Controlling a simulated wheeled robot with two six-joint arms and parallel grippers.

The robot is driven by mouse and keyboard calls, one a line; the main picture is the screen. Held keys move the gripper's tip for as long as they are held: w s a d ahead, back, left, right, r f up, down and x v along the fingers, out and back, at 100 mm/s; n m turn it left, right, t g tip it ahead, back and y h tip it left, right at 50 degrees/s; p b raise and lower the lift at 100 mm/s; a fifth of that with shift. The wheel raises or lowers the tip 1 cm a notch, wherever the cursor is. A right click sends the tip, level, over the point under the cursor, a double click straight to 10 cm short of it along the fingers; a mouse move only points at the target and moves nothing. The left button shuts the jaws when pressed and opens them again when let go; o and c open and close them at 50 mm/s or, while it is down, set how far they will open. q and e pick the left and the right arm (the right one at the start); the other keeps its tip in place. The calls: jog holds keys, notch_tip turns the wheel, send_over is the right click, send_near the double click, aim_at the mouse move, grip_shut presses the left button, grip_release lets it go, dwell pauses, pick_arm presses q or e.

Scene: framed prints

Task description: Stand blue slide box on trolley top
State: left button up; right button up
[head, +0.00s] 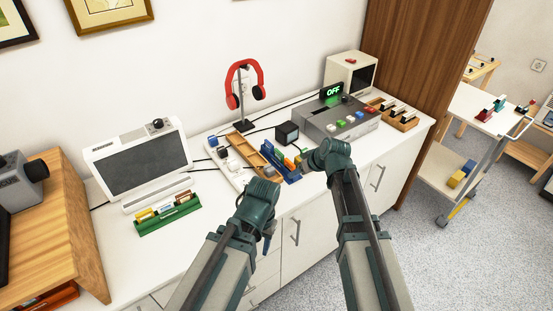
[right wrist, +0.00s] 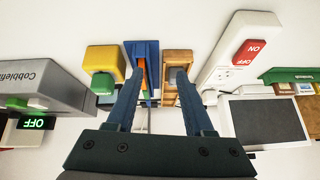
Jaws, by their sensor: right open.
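The blue slide box (head: 292,178) stands on the white counter, partly hidden by my right gripper in the head view. In the right wrist view the blue slide box (right wrist: 153,50) shows an orange strip inside. My right gripper (right wrist: 160,72) is open and empty; its fingertips point at the blue box and the wooden tray beside it. In the head view my right gripper (head: 306,161) is at the counter's front. My left gripper (head: 267,238) hangs in front of the counter, its jaws mostly hidden. The trolley top (head: 466,101) is at the right, across the floor.
A wooden tray (head: 246,149) and a white power strip (head: 226,165) lie left of the blue box. A grey device (head: 338,121) stands to the right, a red headphone stand (head: 243,85) behind. Small objects occupy the trolley's right part. Grey floor lies between counter and trolley.

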jog(key=n+t, duration=0.1)
jog(key=t, duration=0.1)
send_near(283, 157)
jog(key=shift+y, duration=0.4)
jog(key=b+x, duration=0.4)
jog(key=x, duration=0.1)
jog(key=b+x, duration=0.1)
jog(key=x, duration=0.1)
jog(key=shift+w+d+f+b, duration=0.1)
jog(key=shift+d+f+b, duration=0.2)
jog(key=shift+b, duration=0.1)
jog(key=shift+a, duration=0.1)
jog(key=shift+w, duration=0.1)
jog(key=b+x, duration=0.4)
jog(key=x, duration=0.1)
jog(key=shift+f, duration=0.2)
jog(key=shift+r, duration=0.1)
grip_shut()
